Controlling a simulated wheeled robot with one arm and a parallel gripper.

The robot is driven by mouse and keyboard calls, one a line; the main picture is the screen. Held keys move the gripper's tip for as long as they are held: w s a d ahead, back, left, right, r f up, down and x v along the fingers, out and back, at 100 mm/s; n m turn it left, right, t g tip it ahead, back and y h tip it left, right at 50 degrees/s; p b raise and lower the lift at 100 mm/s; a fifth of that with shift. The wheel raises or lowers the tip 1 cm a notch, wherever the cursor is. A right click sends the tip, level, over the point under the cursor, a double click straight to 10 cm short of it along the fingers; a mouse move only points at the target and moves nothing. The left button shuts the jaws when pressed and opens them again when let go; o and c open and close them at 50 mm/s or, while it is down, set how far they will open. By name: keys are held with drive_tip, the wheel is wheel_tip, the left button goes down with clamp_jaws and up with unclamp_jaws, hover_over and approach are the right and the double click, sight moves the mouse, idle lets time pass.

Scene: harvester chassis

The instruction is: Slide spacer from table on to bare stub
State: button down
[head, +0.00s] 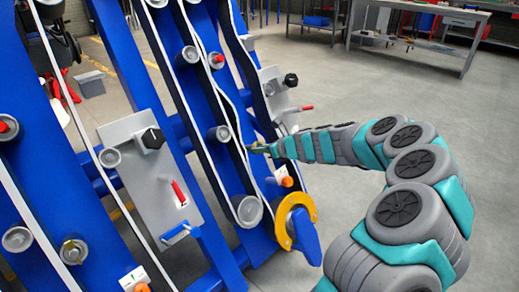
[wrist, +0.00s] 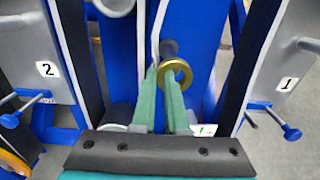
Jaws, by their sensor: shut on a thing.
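The spacer is a small gold-coloured ring (wrist: 176,62), seen in the wrist view at the tips of my gripper (wrist: 162,75). The green fingers are closed on the ring, close to the blue chassis. A dark round stub (wrist: 168,47) shows just above and behind the ring. I cannot tell whether the ring touches it or is around it. In the head view my gripper (head: 257,149) reaches in from the right to the blue beam, with a small yellowish bit of the ring at its tip. The stub is not clear there.
Belts run along the blue beams (head: 205,90) on both sides of my gripper. Grey rollers (head: 248,209), plates with black knobs (head: 150,152) and a yellow ring-shaped part (head: 312,207) stand out nearby. A workbench (head: 420,25) stands far back; the floor at right is clear.

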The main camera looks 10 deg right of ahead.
idle(0.5)
drive_tip(key=shift+w+a+f, duration=0.3)
drive_tip(key=shift+w, duration=0.15)
drive_tip(key=shift+d+r, duration=0.1)
drive_tip(key=p+v, duration=0.1)
drive_tip(key=v, duration=0.2)
drive_tip(key=shift+s, duration=0.1)
idle(0.5)
drive_tip(key=shift+x, duration=0.95)
